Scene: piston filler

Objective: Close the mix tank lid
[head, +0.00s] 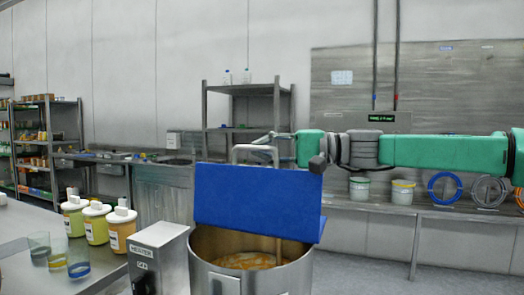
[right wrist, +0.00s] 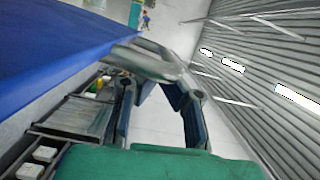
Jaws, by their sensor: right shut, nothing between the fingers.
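The mix tank (head: 250,272) is a steel drum at the bottom centre of the head view, with orange-brown contents showing inside. Its blue lid (head: 255,203) stands raised and open above the rim, with a grey loop handle (head: 254,149) at its top edge. My right gripper (head: 268,139) comes in from the right at the height of the handle, shut and empty. In the right wrist view the blue lid (right wrist: 45,40) fills the upper left, and the handle (right wrist: 150,60) crosses just at the fingertips. Whether they touch is unclear. My left gripper is not in view.
A grey box labelled "mixer" (head: 158,255) stands left of the tank. Several yellow and orange-labelled jars (head: 95,224) and clear cups stand on the left table (head: 30,222). A back bench (head: 440,212) holds buckets and coiled hoses. Shelves stand behind.

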